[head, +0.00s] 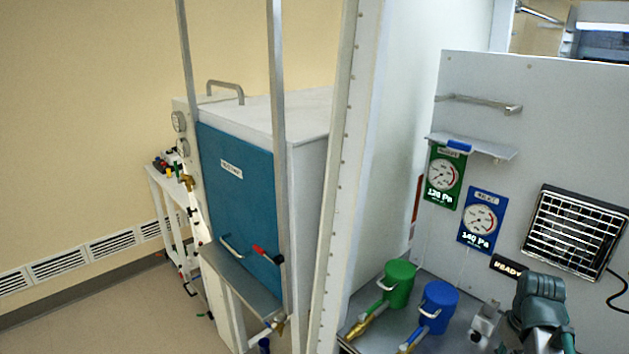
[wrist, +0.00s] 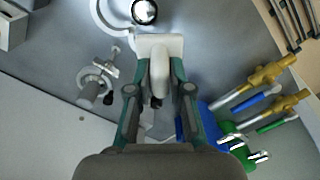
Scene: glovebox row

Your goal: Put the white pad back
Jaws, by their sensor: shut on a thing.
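The white pad (wrist: 160,47) is in the wrist view, a pale block with a rounded grip part running back between my fingers. My gripper (wrist: 157,76) is shut on that grip part, one teal finger on each side. The pad is held out ahead of the fingertips, over a grey metal surface. I cannot tell whether it touches that surface. In the head view the teal-grey end of my arm (head: 541,301) is at the lower right; its fingertips and the pad are not clear there.
Green (head: 399,284) and blue (head: 438,306) canisters with brass fittings stand on the bench beside my arm. A white ring (wrist: 116,14) with a bright round part lies just ahead of the pad. A metal fitting (wrist: 96,83) is left of my gripper. A black-framed grille (head: 574,231) is behind.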

